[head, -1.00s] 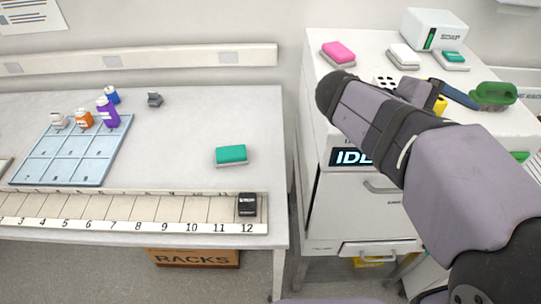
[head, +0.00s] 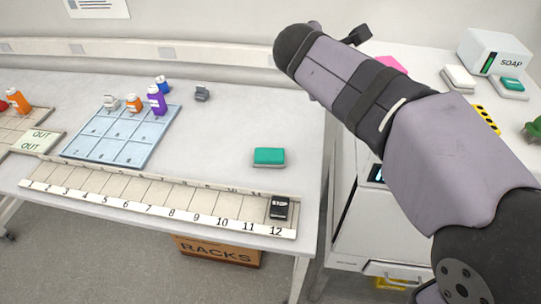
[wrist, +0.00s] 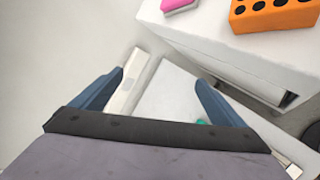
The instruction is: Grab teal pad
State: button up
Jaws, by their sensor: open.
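A teal pad (head: 269,155) with a pale underside lies flat on the white table, behind the right end of the numbered strip. A second teal pad (head: 512,84) lies on the cabinet top by the soap box. In the wrist view my gripper (wrist: 160,77) is open, with nothing between its two blue fingers. A small bit of teal (wrist: 202,121) shows beside the right finger, mostly hidden. In the head view my arm reaches up and left above the gap between table and cabinet; the fingers are not clearly visible there.
The numbered strip (head: 150,197) runs along the table's front, with a black STOP block (head: 280,208) at 12. A blue tray (head: 120,150) with bottles stands left. A pink pad (head: 392,65) lies on the cabinet, partly behind my arm. Table around the near teal pad is clear.

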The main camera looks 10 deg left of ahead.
notch_tip(320, 180, down, 6)
jog(key=w+a+n+t+b, duration=0.1)
jog(key=w+a+n+b, duration=0.1)
jog(key=n, duration=0.2)
jog(key=n+t+y+b, duration=0.1)
jog(key=n+y+b, duration=0.35)
jog(key=n, duration=0.85)
send_over(269, 158)
notch_tip(269, 158, down, 17)
jog(key=shift+f, duration=0.1)
jog(key=shift+f+m, duration=0.3)
jog(key=shift+f, duration=1.35)
jog(key=shift+f, duration=0.1)
